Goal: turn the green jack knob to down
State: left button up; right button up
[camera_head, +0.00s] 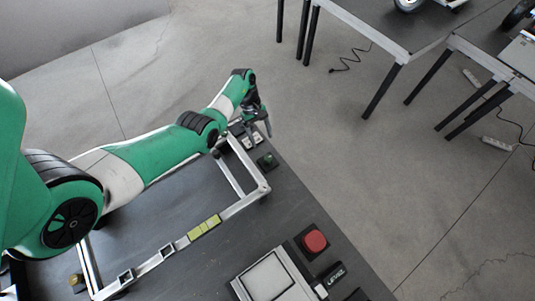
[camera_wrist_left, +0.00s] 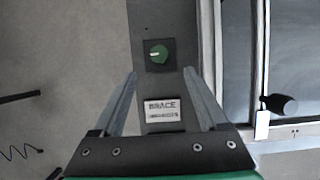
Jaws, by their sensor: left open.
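The green knob (camera_head: 267,160) sits on a small dark square plate near the edge of the dark bench. In the left wrist view the round green knob (camera_wrist_left: 159,53) carries a short pale mark towards its left side. My left gripper (camera_head: 258,128) is above the bench edge, beyond the knob. In the wrist view the fingers of the left gripper (camera_wrist_left: 161,74) are spread wide with nothing between their tips, and the knob shows just beyond them, apart from both. My right gripper is not in view.
A label plate reading BRACE (camera_wrist_left: 162,110) lies between the fingers in the wrist view. A metal frame (camera_head: 240,205) stands beside the knob. A red button (camera_head: 315,241) and a boxed panel (camera_head: 268,280) are farther along the bench. A black knob (camera_wrist_left: 281,104) is at right.

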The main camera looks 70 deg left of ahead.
aim_at(268, 158)
pick_arm(q)
jog(key=b+x, duration=0.3)
jog(key=x, duration=0.7)
jog(key=shift+d+f+b, duration=0.1)
jog(key=shift+b, duration=0.25)
jog(key=shift+c, duration=0.2)
grip_shut()
